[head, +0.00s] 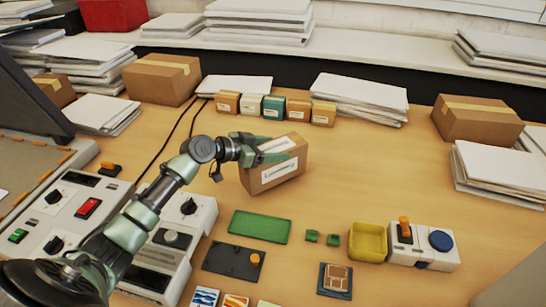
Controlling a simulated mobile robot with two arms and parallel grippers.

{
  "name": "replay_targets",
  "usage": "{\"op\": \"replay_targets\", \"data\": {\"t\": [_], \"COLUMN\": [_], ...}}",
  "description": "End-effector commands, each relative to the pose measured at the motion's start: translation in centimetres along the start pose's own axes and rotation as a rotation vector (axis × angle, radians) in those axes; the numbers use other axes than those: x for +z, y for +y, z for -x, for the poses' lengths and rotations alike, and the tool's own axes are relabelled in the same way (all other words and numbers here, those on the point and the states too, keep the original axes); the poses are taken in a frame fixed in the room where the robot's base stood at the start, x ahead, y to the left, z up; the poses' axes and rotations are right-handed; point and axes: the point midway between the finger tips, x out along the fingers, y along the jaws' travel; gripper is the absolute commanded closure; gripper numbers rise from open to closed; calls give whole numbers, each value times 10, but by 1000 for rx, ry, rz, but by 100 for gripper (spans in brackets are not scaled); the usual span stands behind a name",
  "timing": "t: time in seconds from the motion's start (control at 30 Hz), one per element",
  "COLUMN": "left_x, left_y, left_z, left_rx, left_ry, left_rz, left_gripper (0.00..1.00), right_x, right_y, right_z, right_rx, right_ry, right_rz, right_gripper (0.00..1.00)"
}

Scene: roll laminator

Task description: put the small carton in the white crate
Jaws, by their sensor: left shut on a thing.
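A small brown carton (270,177) with white labels is in the middle of the head view. My left gripper (272,153) comes in from the left and is shut on its upper part. The carton is slightly tilted in the picture; I cannot tell whether its bottom touches the table. I see no white crate in this view. My right gripper is not in view.
Several little boxes (272,107) stand in a row behind the carton. A green tray (260,226), a yellow bin (368,242) and a white control box (425,247) are in front. Larger cartons (160,79) and paper stacks (360,96) line the back. The right-centre table is clear.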

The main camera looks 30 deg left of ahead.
Motion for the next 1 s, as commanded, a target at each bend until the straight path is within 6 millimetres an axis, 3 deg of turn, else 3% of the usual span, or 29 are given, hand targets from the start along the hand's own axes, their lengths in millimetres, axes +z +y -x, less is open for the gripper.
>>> {"op": "replay_targets", "data": {"t": [0.23, 0.67, 0.7, 0.77, 1.0], "left_x": [29, 36, 38, 37, 37], "left_y": [0, 0, 1, 1, 1], "left_z": [-13, -15, -15, -15, -15], "left_rx": [0, -1, 1, 1, 1], "left_ry": [3, 3, -1, -2, -2], "left_rz": [4, 1, 2, 2, 2], "left_gripper": [100, 100, 27, 11, 11], "right_x": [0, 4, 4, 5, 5], "right_y": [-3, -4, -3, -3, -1], "right_z": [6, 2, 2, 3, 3], "right_rx": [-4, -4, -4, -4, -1], "right_ry": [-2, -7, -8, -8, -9], "right_rz": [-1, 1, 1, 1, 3], "right_gripper": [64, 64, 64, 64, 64]}}
